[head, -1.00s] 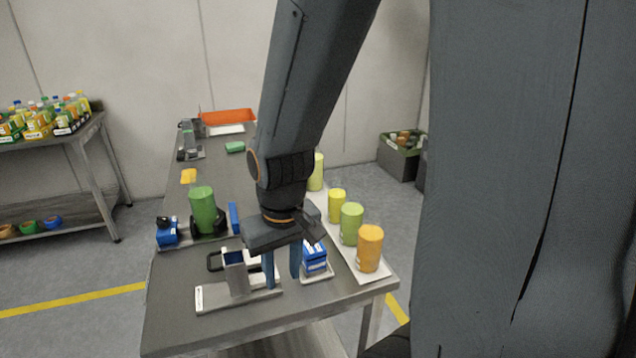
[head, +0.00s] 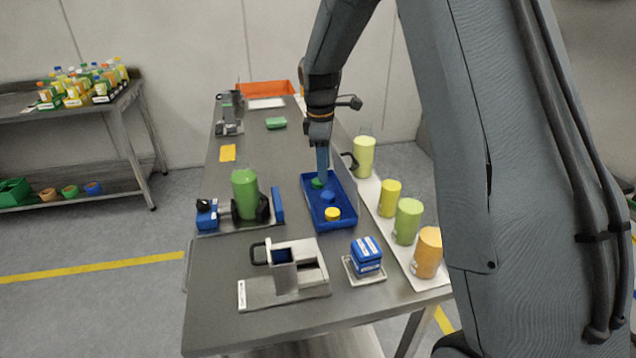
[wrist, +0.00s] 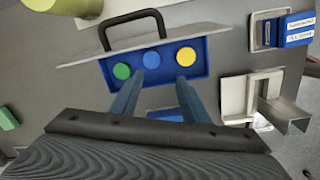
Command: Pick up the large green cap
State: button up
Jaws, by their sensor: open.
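The green cap (head: 317,183) lies in the far part of a blue tray (head: 308,212). A blue cap (head: 328,197) and a yellow cap (head: 333,214) lie in a row with it. My gripper (head: 322,170) points down over the tray's far part, its fingertips close to the green cap in the picture. In the wrist view my gripper (wrist: 161,77) is open and empty. There the green cap (wrist: 122,71) is left of the left finger, outside the jaws. The gap to the cap in height is unclear.
Green, yellow and orange bottles (head: 408,221) stand on a white strip along the table's right edge. A green bottle (head: 245,193) stands in a holder left of the tray. A metal fixture (head: 287,272) and a small blue box (head: 366,255) stand in front.

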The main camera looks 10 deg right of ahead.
aim_at(317, 181)
jog(key=w+f+n, duration=0.1)
jog(key=w+n, duration=0.1)
jog(key=w, duration=0.1)
jog(key=w+n, duration=0.2)
jog(key=w, duration=0.1)
jog(key=w+f+n, duration=0.1)
jog(key=w+n, duration=0.1)
jog(key=w, duration=0.1)
jog(key=shift+w+a+f+h, duration=0.15)
jog(key=shift+w+f+h, duration=0.1)
jog(key=shift+f+h, duration=0.05)
jog(key=shift+w+f+p, duration=0.1)
jog(key=shift+f+p, duration=0.25)
jog(key=shift+f, duration=0.2)
jog(key=shift+w+d+f+p, duration=0.15)
jog(key=shift+f+p, duration=0.4)
jog(key=shift+f, duration=0.55)
jog(key=shift+d+f+p, duration=0.2)
jog(key=shift+f+p, duration=0.35)
jog(key=shift+f, duration=0.55)
jog(key=shift+w+d+f+p, duration=0.15)
jog(key=shift+f+p, duration=0.4)
jog(key=shift+f, duration=0.55)
jog(key=shift+s, duration=0.1)
jog(key=shift+c, duration=0.3)
jog(key=c, duration=0.7)
